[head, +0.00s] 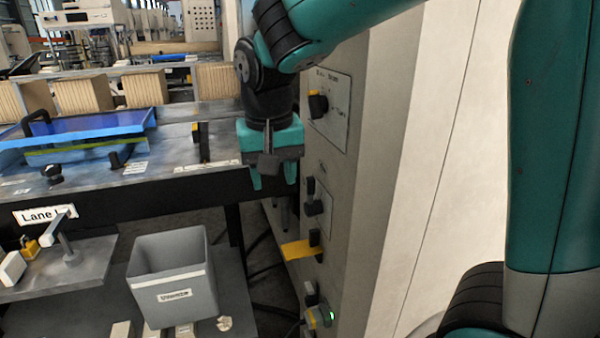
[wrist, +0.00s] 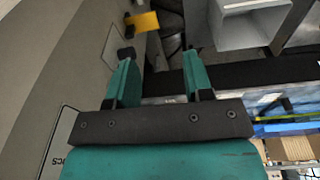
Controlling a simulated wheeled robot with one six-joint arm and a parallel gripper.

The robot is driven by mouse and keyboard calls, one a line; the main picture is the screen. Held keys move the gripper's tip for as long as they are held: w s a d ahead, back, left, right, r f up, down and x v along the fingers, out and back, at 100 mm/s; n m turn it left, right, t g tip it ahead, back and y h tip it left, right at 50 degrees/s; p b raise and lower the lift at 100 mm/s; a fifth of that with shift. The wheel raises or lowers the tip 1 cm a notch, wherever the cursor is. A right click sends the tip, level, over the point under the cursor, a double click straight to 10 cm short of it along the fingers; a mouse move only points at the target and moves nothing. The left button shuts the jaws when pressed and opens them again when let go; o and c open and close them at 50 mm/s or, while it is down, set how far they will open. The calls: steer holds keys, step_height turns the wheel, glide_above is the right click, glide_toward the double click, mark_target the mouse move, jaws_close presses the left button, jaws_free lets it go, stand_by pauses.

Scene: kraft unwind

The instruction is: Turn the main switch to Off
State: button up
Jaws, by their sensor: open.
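My gripper (head: 273,180) points downward beside the grey cabinet's controls, open, with nothing between its teal fingers. In the wrist view my gripper (wrist: 158,75) has a black knob just beyond one fingertip; contact cannot be told. In the head view a black rotary switch with a yellow part (head: 318,104) sits on a white labelled plate, above and right of my gripper. Below it are a black-handled switch (head: 313,197) and a switch with a yellow tab (head: 300,249). The lettering is too blurred to tell which is the main switch.
The grey cabinet (head: 350,215) stands close on the right. A bench edge (head: 150,197) with a blue tray (head: 85,128) is at left. A grey bin (head: 172,285) stands below. A green-lit control (head: 322,316) is low on the cabinet.

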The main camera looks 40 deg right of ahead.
mark_target(309, 178)
steer(key=w+d+r+m+g+h+p, duration=0.1)
steer(key=w+d+r+m+h+p, duration=0.1)
steer(key=w+d+m, duration=0.5)
steer(key=w+d+r+m+g+h+p, duration=0.1)
steer(key=w+d+r+m+g, duration=0.3)
steer(key=m, duration=0.6)
steer(key=d+f, duration=0.1)
steer(key=f, duration=0.4)
steer(key=d+f+t+b, duration=0.1)
steer(key=f, duration=0.5)
steer(key=s+d+f+t, duration=0.1)
steer(key=d+f, duration=0.1)
steer(key=f, duration=0.4)
steer(key=shift+s+d+f+b, duration=0.1)
steer(key=shift+f+b, duration=0.05)
steer(key=shift+b, duration=0.15)
steer(key=shift+c, duration=0.2)
jaws_close()
